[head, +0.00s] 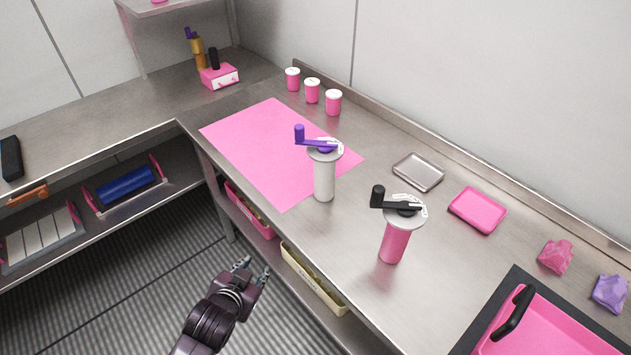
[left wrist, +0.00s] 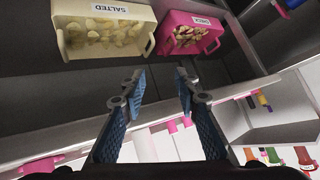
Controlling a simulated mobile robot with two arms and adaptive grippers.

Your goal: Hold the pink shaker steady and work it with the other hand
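The pink shaker (head: 395,242) stands upright on the steel counter, with a pale round top and a black crank and knob reaching left. A similar white shaker (head: 324,180) with a purple crank stands farther back, near the edge of the pink mat. My left gripper (head: 254,268) is low over the floor in front of the counter, left of and well apart from the pink shaker. In the left wrist view its two fingers (left wrist: 160,86) are spread with nothing between them. My right gripper is in neither view.
The counter (head: 345,245) has a pink mat (head: 260,140), several pink cups (head: 312,91), a steel tray (head: 418,171) and a pink tray (head: 478,209). Under it are a cream bin (left wrist: 104,25) labelled SALTED and a pink bin (left wrist: 192,34). A black-rimmed pink container (head: 550,325) is at lower right.

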